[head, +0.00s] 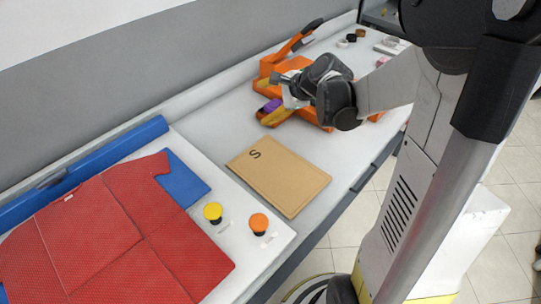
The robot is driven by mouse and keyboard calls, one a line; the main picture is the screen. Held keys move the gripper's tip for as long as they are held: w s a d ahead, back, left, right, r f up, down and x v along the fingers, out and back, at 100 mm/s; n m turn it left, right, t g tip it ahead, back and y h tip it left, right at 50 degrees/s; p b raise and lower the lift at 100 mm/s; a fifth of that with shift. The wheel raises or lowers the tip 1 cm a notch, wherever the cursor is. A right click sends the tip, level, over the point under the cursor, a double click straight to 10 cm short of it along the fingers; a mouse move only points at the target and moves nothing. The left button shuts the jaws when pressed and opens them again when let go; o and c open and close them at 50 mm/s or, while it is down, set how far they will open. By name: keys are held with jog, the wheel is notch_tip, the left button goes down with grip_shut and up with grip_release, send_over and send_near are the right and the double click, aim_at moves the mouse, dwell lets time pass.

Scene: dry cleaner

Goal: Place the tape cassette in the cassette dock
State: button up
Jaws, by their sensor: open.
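My gripper (284,90) is at the far part of the counter, low over an orange device with a raised, black-tipped lever (299,43). The gripper is open, though its fingers are small and partly hidden by its own body. A yellow and purple piece (270,109) shows just below the gripper, at the near end of the orange parts. I cannot tell for sure whether it is the tape cassette or part of the dock. The arm and gripper cover much of the orange device, so contact cannot be judged.
A tan envelope marked S (278,174) lies mid-counter. A red folded cloth (110,235) covers a blue-edged board at the left, near yellow (213,211) and orange (259,222) buttons. Small rolls (352,36) stand at the far end. The wall runs behind the counter.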

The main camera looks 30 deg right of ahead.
jog(key=s+a+r+n+g+h, duration=0.1)
jog(key=s+a+n, duration=0.4)
jog(key=s+n, duration=0.5)
jog(key=s+a+r+n+h, duration=0.2)
jog(key=s+a+n, duration=0.3)
jog(key=s+n, duration=0.4)
jog(key=s, duration=0.4)
jog(key=shift+a+r+n+g+h, duration=0.15)
jog(key=shift+r+n+g+h, duration=0.15)
jog(key=shift+r+n+g, duration=0.1)
